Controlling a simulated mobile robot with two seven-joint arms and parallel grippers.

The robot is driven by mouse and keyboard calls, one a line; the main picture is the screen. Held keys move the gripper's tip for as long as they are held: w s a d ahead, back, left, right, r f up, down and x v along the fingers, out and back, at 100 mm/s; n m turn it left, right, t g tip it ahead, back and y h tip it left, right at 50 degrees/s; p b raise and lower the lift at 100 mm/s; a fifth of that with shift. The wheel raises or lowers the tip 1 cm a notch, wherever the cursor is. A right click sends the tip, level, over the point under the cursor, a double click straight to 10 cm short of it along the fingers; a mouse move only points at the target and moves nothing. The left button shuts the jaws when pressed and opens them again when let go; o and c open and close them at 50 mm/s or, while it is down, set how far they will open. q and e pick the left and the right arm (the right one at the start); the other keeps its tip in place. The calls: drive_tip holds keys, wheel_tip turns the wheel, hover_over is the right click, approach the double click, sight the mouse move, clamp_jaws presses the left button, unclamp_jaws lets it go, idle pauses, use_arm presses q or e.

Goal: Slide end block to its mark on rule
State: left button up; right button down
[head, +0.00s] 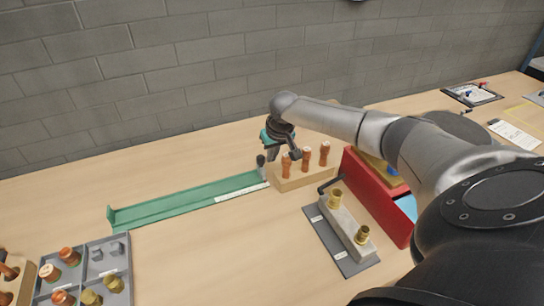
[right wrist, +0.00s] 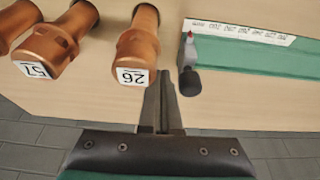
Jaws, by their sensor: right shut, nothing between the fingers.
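The green rule (head: 165,205) lies on the bench, with a white printed scale strip (head: 240,193) near its right end. The end block (right wrist: 188,50) is a small grey piece with a red-tipped pointer and a dark knob (right wrist: 190,82). It sits at the rule's end beside the scale; in the head view its dark knob (head: 261,160) shows at the right end. My right gripper (right wrist: 163,105) is shut and empty. Its fingers are beside the knob, apart from it in the picture, between it and the copper fittings. My left gripper is out of view.
A wooden rack (head: 300,180) with copper fittings, tagged 57 and 26 in the wrist view (right wrist: 132,77), stands close by the rule's right end. A grey plate with brass fittings (head: 340,235) and a red box (head: 375,200) are further right.

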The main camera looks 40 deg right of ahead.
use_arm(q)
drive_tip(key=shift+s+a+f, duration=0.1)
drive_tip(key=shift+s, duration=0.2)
use_arm(e)
drive_tip(key=shift+a, duration=0.2)
